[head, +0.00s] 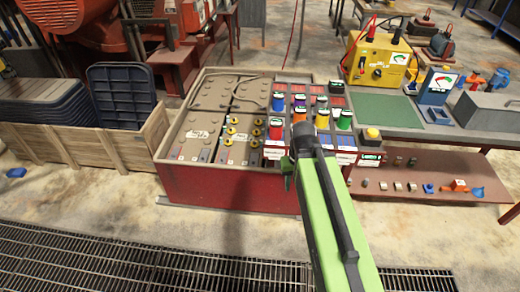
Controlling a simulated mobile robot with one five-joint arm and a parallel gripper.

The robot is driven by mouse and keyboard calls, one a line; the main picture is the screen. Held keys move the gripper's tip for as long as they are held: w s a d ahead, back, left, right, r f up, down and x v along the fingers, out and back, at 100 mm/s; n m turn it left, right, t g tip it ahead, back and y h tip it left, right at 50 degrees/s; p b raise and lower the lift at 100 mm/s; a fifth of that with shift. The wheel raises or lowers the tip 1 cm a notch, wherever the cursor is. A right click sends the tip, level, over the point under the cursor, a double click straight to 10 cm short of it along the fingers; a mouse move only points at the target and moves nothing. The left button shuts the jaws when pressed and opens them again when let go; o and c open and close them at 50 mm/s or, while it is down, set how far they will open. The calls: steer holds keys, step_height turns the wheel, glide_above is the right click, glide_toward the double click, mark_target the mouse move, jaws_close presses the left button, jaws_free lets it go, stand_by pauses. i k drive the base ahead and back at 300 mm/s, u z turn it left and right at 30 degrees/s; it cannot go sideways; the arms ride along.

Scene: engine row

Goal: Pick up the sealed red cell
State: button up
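Several small coloured cells stand in a dark rack (284,143) in the middle of the view. Seals are too small to make out. My green arm reaches up from the bottom, and my gripper (301,138) is over the rack's front, hiding part of it. Its fingers cannot be made out.
A red battery box (212,188) with a brown top adjoins the rack on the left. A wooden crate (85,148) holds dark panels. On the right, a bench carries a yellow charger (376,60) and a green mat (385,110). A floor grate (130,260) lies in front.

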mark_target(276, 125)
steer(key=u, duration=0.1)
steer(key=k, duration=0.75)
steer(key=u, duration=1.25)
steer(key=i, duration=2.2)
steer(key=z, duration=0.65)
steer(key=i, duration=0.6)
steer(key=z, duration=0.45)
